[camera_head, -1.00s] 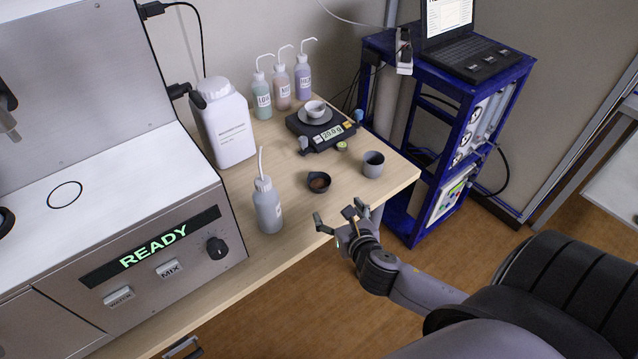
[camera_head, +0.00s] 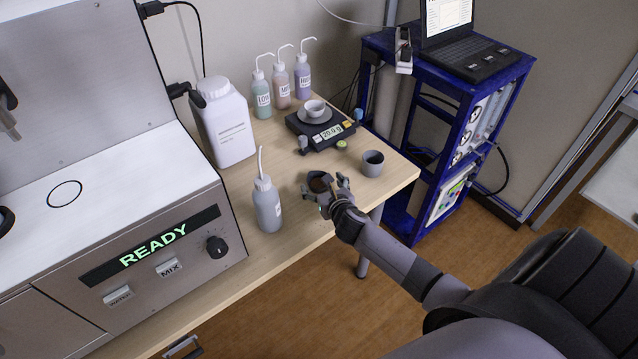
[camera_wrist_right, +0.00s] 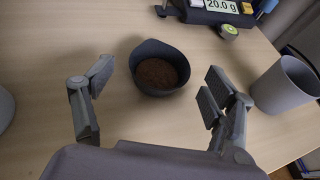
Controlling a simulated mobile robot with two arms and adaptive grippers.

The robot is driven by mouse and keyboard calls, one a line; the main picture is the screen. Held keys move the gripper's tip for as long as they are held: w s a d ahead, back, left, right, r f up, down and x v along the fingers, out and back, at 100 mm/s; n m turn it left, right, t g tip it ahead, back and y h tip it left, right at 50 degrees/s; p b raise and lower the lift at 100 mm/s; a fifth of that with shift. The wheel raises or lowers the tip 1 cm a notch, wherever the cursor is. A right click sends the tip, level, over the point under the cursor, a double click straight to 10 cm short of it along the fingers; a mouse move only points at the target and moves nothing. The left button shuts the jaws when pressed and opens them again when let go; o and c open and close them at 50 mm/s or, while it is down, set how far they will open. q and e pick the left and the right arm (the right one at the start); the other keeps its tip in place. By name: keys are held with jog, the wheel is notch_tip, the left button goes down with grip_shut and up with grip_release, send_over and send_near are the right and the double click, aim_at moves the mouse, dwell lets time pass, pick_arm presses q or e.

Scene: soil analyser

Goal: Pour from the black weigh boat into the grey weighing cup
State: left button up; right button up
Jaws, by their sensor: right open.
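The black weigh boat (camera_head: 319,181) stands on the wooden table and holds brown soil. In the right wrist view the boat (camera_wrist_right: 160,68) is upright, just ahead of and between the open fingers. My right gripper (camera_head: 326,184) is open around the boat's near side; in the wrist view its fingers (camera_wrist_right: 158,92) are apart from the boat on both sides. A plain grey cup (camera_head: 373,163) stands right of the boat, also in the wrist view (camera_wrist_right: 285,86). My left gripper is not in view.
The scale (camera_head: 322,130) reads 20.0 g. A grey wash bottle (camera_head: 267,205) stands left of my right gripper. A large white bottle (camera_head: 226,125) and several small wash bottles (camera_head: 261,97) stand behind. The analyser (camera_head: 130,265) fills the left side.

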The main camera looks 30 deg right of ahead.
aim_at(319, 183)
jog(key=shift+x, duration=1.3)
jog(key=shift+s, duration=0.1)
jog(key=shift+c, duration=0.4)
jog(key=c, duration=0.9)
